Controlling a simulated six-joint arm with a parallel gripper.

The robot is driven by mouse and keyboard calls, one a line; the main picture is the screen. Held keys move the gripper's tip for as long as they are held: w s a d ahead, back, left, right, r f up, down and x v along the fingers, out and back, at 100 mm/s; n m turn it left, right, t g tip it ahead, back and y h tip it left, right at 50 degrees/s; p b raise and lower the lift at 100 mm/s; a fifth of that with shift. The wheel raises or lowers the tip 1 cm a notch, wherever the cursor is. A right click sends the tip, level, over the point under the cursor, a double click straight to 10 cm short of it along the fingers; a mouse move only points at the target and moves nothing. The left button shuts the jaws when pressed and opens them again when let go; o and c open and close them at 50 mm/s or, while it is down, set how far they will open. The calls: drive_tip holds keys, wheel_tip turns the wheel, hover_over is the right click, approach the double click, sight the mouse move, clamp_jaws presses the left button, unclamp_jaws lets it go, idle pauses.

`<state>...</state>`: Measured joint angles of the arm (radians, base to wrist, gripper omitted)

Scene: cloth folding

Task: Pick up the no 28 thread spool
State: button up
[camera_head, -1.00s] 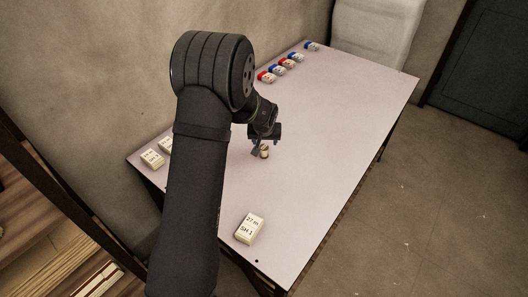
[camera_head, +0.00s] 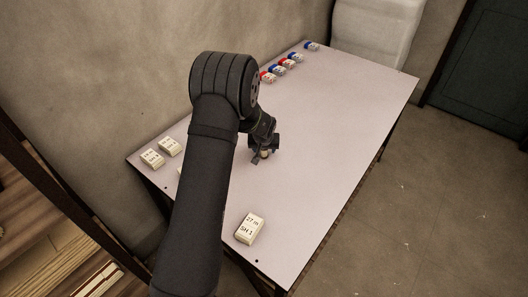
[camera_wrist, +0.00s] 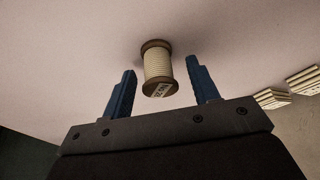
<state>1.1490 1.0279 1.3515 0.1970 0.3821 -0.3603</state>
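A thread spool (camera_wrist: 158,68) with cream thread and brown ends stands on the table, seen in the wrist view just beyond and between my fingertips. A small label is on its near end, too small to read for certain. My gripper (camera_wrist: 160,90) is open, with one blue finger on each side of the spool and a gap on both sides. In the head view my gripper (camera_head: 262,157) is low over the middle of the table, and the spool (camera_head: 266,154) is mostly hidden by it.
The pale table (camera_head: 330,130) is mostly clear. A white labelled block (camera_head: 250,228) lies at the near edge.

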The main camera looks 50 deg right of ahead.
drive_tip(key=c, duration=0.9)
drive_tip(key=shift+r, duration=0.1)
